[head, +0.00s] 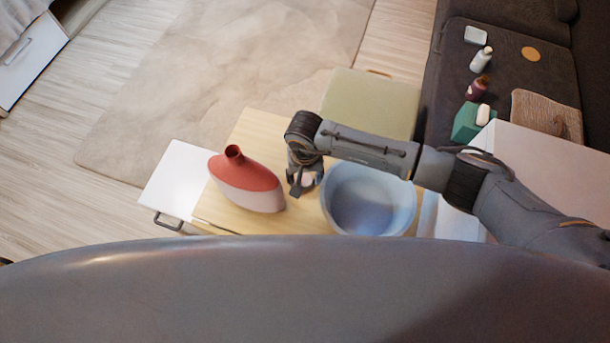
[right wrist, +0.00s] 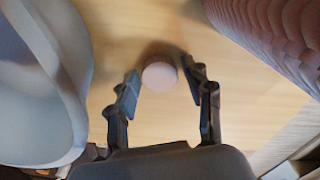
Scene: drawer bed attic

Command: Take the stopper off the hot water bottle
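The hot water bottle (head: 248,185), red above and pale pink below, lies on the wooden table top. Its neck (head: 233,152) shows a dark opening with no stopper in it. In the right wrist view its ribbed pink side (right wrist: 275,30) is at the upper right. My right gripper (head: 306,187) points down just right of the bottle. A small round pink stopper (right wrist: 160,76) is between its fingertips (right wrist: 161,72), with a shadow close by on the wood. The fingers look slightly apart from the stopper; contact is hard to judge. My left gripper is not in view.
A pale blue-grey basin (head: 368,198) stands close right of my right gripper. A green padded stool (head: 372,102) is behind it. A white drawer unit (head: 178,178) is left of the bottle. A dark sofa (head: 455,75) with small bottles is at right.

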